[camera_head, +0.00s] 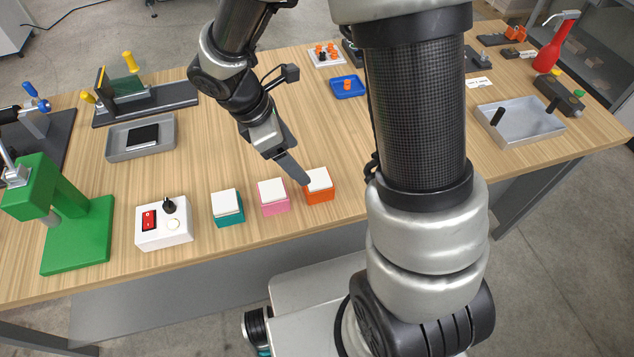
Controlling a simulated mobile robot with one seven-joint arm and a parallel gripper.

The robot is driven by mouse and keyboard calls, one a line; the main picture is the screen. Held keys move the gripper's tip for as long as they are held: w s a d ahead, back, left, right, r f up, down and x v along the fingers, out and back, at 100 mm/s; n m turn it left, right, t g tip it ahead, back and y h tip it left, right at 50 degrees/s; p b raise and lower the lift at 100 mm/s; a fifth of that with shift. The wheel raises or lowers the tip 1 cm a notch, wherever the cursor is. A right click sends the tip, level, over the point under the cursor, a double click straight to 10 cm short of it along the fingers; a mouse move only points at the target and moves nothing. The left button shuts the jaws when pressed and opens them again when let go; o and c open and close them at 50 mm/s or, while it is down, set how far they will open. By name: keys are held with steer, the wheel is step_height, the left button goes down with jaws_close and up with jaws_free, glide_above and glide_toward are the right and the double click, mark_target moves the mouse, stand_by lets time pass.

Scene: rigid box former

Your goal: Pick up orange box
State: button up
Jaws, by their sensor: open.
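The orange box (320,194) with a white top sits upright near the front edge of the wooden table, just left of my large arm link. My gripper (303,179) is open and angled down from the upper left. Its visible finger ends at the upper left side of the orange box; I cannot tell whether it touches. The other finger is hidden or overlapped in this view. Nothing shows held in the gripper.
A pink box (273,203) stands close left of the orange one, then a teal box (227,214) and a white switch box (163,231). A green press (75,240) stands far left. A blue tray (335,91) lies behind. Bare table (330,130) lies behind the boxes.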

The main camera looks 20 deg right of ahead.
mark_target(316, 178)
steer(key=x, duration=0.7)
steer(key=shift+b, duration=0.35)
steer(key=shift+d+b+x, duration=0.1)
steer(key=shift+b+x, duration=0.05)
steer(key=shift+x, duration=1.15)
steer(key=shift+d+b+x, duration=0.15)
steer(key=shift+x, duration=1.2)
steer(key=shift+r, duration=0.1)
steer(key=shift+c, duration=0.3)
steer(key=shift+w, duration=0.1)
steer(key=c, duration=1.1)
steer(key=shift+c, duration=0.2)
steer(key=shift+r, duration=0.1)
